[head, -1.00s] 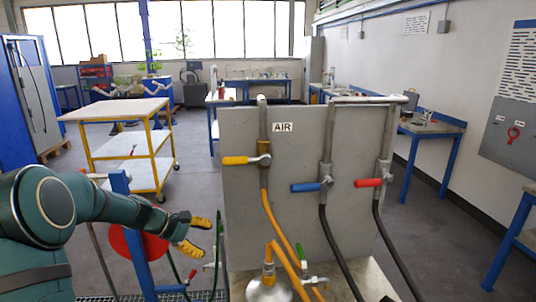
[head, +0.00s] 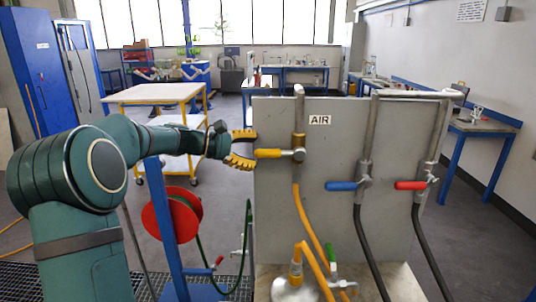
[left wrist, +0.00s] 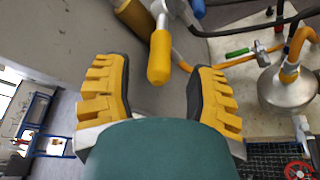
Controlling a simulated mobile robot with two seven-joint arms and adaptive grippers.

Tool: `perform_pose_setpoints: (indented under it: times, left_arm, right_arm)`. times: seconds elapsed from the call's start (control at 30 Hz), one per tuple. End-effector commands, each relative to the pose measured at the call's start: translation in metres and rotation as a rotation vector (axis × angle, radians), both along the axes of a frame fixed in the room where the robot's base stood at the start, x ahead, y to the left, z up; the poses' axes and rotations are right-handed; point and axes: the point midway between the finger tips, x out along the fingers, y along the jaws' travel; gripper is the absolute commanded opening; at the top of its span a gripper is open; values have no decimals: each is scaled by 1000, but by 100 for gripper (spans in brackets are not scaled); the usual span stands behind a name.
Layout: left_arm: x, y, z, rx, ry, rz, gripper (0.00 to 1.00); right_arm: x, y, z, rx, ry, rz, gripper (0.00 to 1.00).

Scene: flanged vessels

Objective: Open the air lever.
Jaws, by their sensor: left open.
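The air lever (head: 270,153) is a yellow handle on the brass valve of the pipe under the AIR sign (head: 319,119). It lies level and points left from the pipe. In the left wrist view the lever (left wrist: 160,56) hangs between and just ahead of the two fingertips. My left gripper (head: 243,149) has yellow ribbed fingers, spread open at the lever's free end, one above and one below it. The gripper also shows in the left wrist view (left wrist: 160,92), with nothing held between its fingers. My right gripper is not in view.
A blue lever (head: 341,186) and a red lever (head: 410,185) sit on pipes to the right on the grey panel (head: 335,220). A metal vessel (head: 296,288) with a yellow hose stands below. A red hose reel (head: 172,215) is on a blue post beneath my left arm.

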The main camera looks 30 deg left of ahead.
Motion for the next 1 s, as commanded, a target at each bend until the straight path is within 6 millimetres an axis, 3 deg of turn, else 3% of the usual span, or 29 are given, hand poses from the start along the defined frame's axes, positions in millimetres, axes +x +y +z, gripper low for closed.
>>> perform_pose_setpoints:
  times: [0.3, 0.7, 0.87, 1.0]
  left_arm:
    - [30, -27, -12, 0, 0, 0, 56]
    - [34, -30, -13, 0, 0, 0, 59]
    - [34, -30, -13, 0, 0, 0, 3]
    - [34, -30, -13, 1, 0, 1, 0]
  right_arm:
    - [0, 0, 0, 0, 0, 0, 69]
    - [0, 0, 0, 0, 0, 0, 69]
    - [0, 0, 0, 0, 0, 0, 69]
    - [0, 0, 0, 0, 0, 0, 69]
